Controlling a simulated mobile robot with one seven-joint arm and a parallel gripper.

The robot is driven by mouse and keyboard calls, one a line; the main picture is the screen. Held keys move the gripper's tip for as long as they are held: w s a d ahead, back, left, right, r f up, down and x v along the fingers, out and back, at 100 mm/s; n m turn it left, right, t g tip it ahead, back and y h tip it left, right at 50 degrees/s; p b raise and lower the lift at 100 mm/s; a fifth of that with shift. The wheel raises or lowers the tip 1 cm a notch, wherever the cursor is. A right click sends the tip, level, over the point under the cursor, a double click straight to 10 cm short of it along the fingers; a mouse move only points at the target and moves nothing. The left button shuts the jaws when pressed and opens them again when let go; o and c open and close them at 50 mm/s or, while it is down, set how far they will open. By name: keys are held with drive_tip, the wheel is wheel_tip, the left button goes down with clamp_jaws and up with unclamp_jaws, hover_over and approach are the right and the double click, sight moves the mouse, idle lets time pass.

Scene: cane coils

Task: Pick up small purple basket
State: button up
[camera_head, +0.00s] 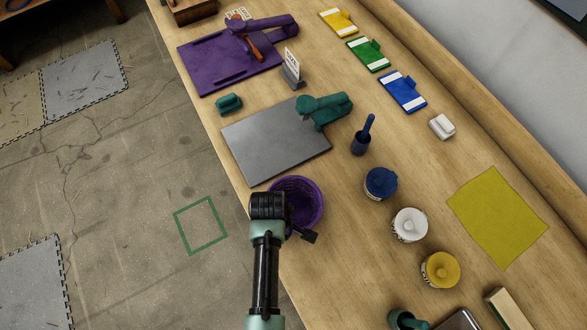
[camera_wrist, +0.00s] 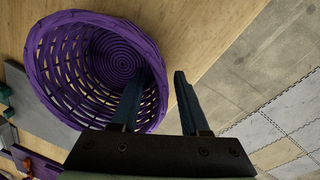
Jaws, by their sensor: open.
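The small purple basket (camera_head: 310,197) is a round woven basket standing upright on the wooden bench near its front edge. In the head view my arm and gripper cover its left part. In the wrist view the basket (camera_wrist: 45,75) fills the upper left, and I look down into its empty inside. My gripper (camera_wrist: 162,78) is open. Its left finger overlaps the basket's right side, and its right finger is outside the basket, over the bench edge and floor. I cannot tell whether either finger touches the wall.
A grey plate (camera_head: 272,142) lies just behind the basket. A blue pot (camera_head: 381,184), a white pot (camera_head: 409,225) and a yellow pot (camera_head: 440,270) stand to its right. A dark blue brush holder (camera_head: 361,143) stands behind them. A yellow cloth (camera_head: 497,217) lies farther right.

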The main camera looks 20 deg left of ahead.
clamp_jaws()
drive_tip(key=shift+r, duration=0.1)
idle(0.4)
